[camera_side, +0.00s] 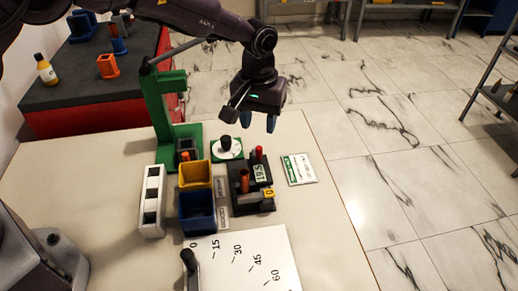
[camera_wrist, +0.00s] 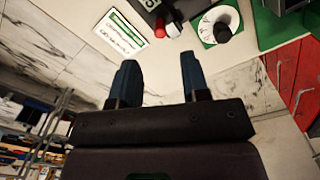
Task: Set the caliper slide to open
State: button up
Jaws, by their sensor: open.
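The caliper appears to be the black device (camera_side: 264,205) on the table, with a display reading about 19.5, an orange cylinder (camera_side: 244,181) and a red-tipped knob (camera_side: 259,152). I cannot tell which part is the slide. My gripper (camera_side: 258,121) is open and empty, above and behind the device, clear of it. In the wrist view, the two blue fingers of my gripper (camera_wrist: 158,75) are apart with nothing between them. The red knob (camera_wrist: 172,30) and a corner of the black device (camera_wrist: 150,5) show beyond the fingertips at the top; the rest is cut off.
A dial with a black knob (camera_side: 226,144), a green stand (camera_side: 158,110), yellow bin (camera_side: 195,176), blue bin (camera_side: 196,212) and white slotted block (camera_side: 152,200) crowd the left. A card (camera_side: 299,169) lies right. An angle plate (camera_side: 250,262) lies in front. The table's right edge is clear.

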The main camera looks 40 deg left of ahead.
aim_at(259, 147)
notch_tip(259, 147, down, 9)
jog(key=shift+r, duration=0.1)
dwell(0.3)
